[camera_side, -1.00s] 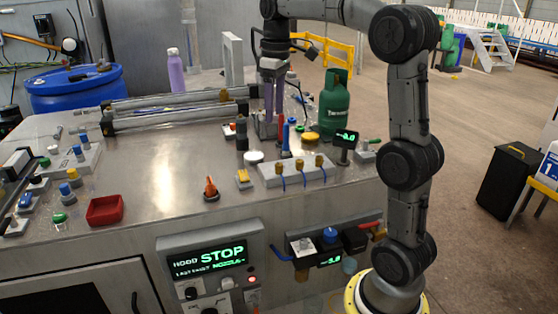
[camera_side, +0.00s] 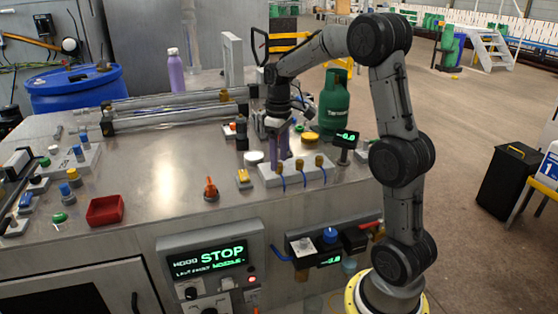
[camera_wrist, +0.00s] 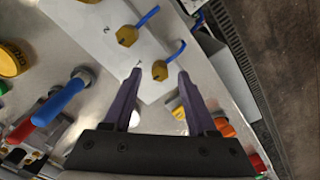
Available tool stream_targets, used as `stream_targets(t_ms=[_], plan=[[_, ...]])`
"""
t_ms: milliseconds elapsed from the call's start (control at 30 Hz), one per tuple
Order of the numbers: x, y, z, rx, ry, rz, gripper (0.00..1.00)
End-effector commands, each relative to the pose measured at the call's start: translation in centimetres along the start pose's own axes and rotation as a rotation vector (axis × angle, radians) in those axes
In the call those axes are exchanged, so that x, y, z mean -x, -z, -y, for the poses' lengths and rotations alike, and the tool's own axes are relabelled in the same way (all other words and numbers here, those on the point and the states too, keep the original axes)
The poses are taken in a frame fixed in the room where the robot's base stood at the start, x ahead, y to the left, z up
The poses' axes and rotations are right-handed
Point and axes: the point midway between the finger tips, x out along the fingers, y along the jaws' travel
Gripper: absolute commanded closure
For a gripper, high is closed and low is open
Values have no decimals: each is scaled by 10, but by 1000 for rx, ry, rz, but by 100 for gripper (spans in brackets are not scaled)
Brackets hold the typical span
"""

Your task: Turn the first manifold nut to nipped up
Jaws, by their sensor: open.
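The manifold is a pale block (camera_side: 308,178) near the front right of the bench. It carries three brass nuts with blue tubes. The first manifold nut (camera_wrist: 160,70), beside a small mark like a 1, appears between my fingertips in the wrist view. My gripper (camera_side: 280,158) has purple fingers pointing down at the block's left end. In the wrist view my gripper (camera_wrist: 160,74) is open, with a gap on both sides of the nut. I cannot tell how far the tips reach down around it. The second nut (camera_wrist: 127,36) stands farther along the block.
A green gas bottle (camera_side: 335,105) and a small display (camera_side: 346,139) stand right of and behind the manifold. Blue (camera_wrist: 60,102) and red (camera_wrist: 20,130) handles lie left in the wrist view. An orange knob (camera_side: 210,188) and red tray (camera_side: 105,210) are left on the bench.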

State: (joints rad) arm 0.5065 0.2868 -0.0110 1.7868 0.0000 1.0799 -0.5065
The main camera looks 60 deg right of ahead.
Motion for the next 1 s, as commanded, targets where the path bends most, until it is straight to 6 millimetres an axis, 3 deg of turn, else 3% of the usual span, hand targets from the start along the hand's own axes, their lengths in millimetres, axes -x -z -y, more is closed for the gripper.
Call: stream_targets(t_ms=[200, 467, 800, 1000], plan=[[-13, 0, 0, 0, 0, 0, 42], [-13, 0, 0, 0, 0, -1, 42], [-13, 0, 0, 0, 0, -1, 100], [-13, 0, 0, 0, -1, -1, 100]])
